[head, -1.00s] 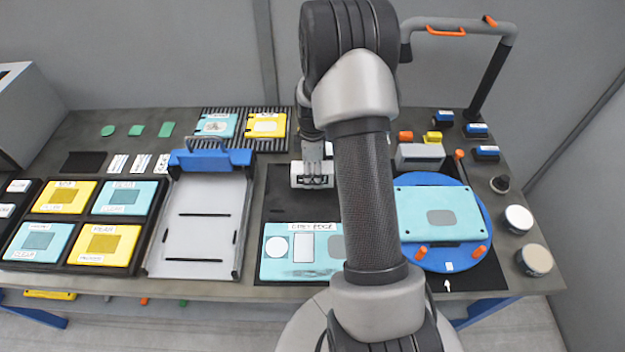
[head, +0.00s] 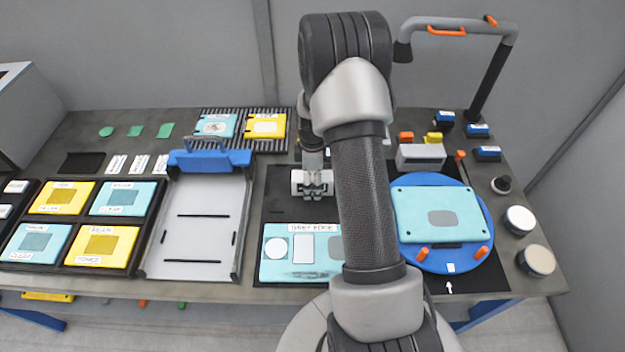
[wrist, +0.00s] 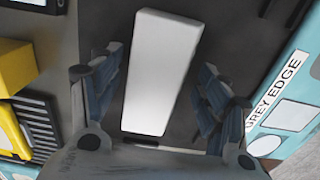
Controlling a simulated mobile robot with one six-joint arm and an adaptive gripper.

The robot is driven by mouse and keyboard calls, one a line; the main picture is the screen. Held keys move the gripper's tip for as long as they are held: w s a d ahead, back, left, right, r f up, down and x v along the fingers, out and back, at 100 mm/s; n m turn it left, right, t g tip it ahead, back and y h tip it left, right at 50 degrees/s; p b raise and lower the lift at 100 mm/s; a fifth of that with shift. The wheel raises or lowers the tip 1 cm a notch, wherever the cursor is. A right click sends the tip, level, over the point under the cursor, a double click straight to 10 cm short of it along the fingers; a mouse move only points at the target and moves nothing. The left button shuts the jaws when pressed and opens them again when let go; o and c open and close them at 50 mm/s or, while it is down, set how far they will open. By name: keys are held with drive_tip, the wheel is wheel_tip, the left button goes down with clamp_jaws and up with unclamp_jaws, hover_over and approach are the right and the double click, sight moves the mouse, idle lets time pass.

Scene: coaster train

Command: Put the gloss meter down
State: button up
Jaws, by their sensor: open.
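The gloss meter appears to be the white, box-shaped block in the wrist view (wrist: 162,70); I see no label on it. It lies between the two blue-grey fingers of my gripper (wrist: 160,88), which are spread open with a visible gap on each side. In the head view the white block (head: 297,181) sits on the dark mat (head: 283,205) near the middle of the bench, partly hidden by my gripper (head: 314,190). Its underside is hidden, so its contact with the mat cannot be made out.
A cyan "GREY EDGE" panel (head: 291,266) lies just in front. A white tray with a blue clamp (head: 211,160) is to the left. A blue turntable (head: 452,262) bearing a cyan plate (head: 439,212) and a grey box (head: 420,154) are to the right.

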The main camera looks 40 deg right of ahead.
sight(312, 177)
drive_tip(key=shift+r, duration=0.1)
drive_tip(key=s+a+r+m+t+p, duration=0.1)
drive_tip(key=a+r, duration=0.2)
drive_tip(key=r, duration=0.7)
drive_tip(key=a+r+m+p, duration=0.1)
drive_tip(key=a+r+p, duration=0.1)
drive_tip(key=r, duration=0.9)
drive_tip(key=s+a+r+m+t, duration=0.2)
drive_tip(key=s+a+r+m, duration=0.3)
drive_tip(key=s+a+r, duration=0.65)
drive_tip(key=s+a+m+t, duration=0.1)
drive_tip(key=s+a+m, duration=0.2)
drive_tip(key=s+a, duration=0.3)
drive_tip(key=shift+s+r+m+t, duration=0.3)
drive_tip(key=shift+s, duration=1.9)
